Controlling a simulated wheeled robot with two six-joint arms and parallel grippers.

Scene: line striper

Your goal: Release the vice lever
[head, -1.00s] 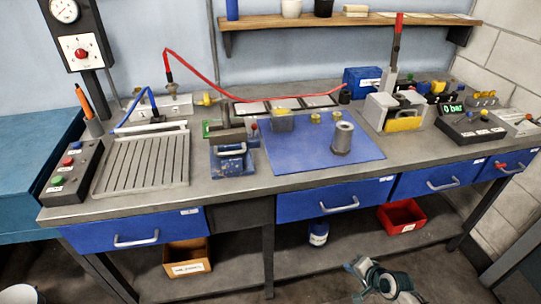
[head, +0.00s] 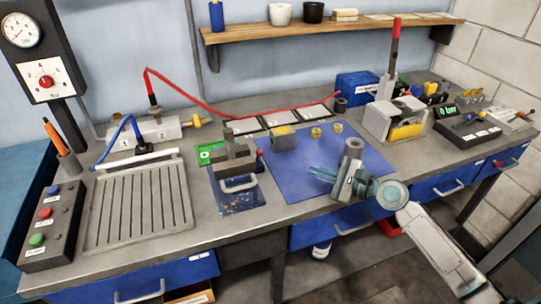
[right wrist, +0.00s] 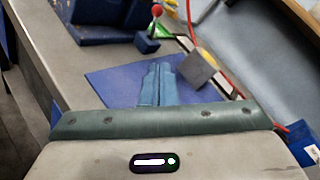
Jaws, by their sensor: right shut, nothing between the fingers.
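The vice (head: 232,165) is a grey-jawed block on a blue base, left of the blue mat. A short lever with a red knob (head: 260,153) stands at its right side. The red knob also shows at the top of the right wrist view (right wrist: 157,10). My right gripper (head: 318,172) is over the front of the mat, right of the vice and apart from the lever. Its fingers (right wrist: 155,82) are together and empty, pointing toward the vice side. My left gripper is out of view.
A slotted plate (head: 135,210) lies left of the vice. A red hose (head: 200,100) runs behind. A red-handled press (head: 395,60) stands right.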

